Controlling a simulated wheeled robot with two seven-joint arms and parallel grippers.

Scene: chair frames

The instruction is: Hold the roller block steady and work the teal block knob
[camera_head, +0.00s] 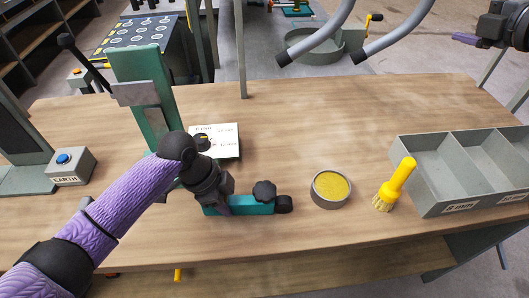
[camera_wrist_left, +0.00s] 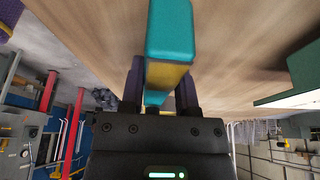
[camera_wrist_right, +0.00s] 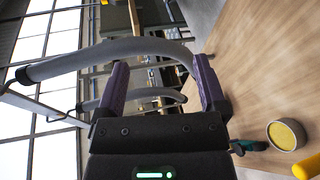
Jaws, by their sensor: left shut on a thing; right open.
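The teal roller block (camera_head: 245,209) lies on the wooden table near its front edge, with a black knob (camera_head: 264,191) on top and a black roller (camera_head: 284,204) at its right end. My left gripper (camera_head: 218,200) is shut on the block's left part; in the left wrist view the teal block (camera_wrist_left: 170,32) sits between the fingers (camera_wrist_left: 160,82). The arm hides the block's left end. My right gripper (camera_head: 472,39) is open and empty at the upper right, far from the block; the right wrist view shows its fingers (camera_wrist_right: 160,82) apart.
A tin of yellow material (camera_head: 331,188), a yellow brush (camera_head: 394,185) and a grey divided tray (camera_head: 431,178) stand right of the block. A teal upright fixture (camera_head: 145,62), a white card (camera_head: 227,143) and a blue-button box (camera_head: 70,166) are left. The table's middle back is clear.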

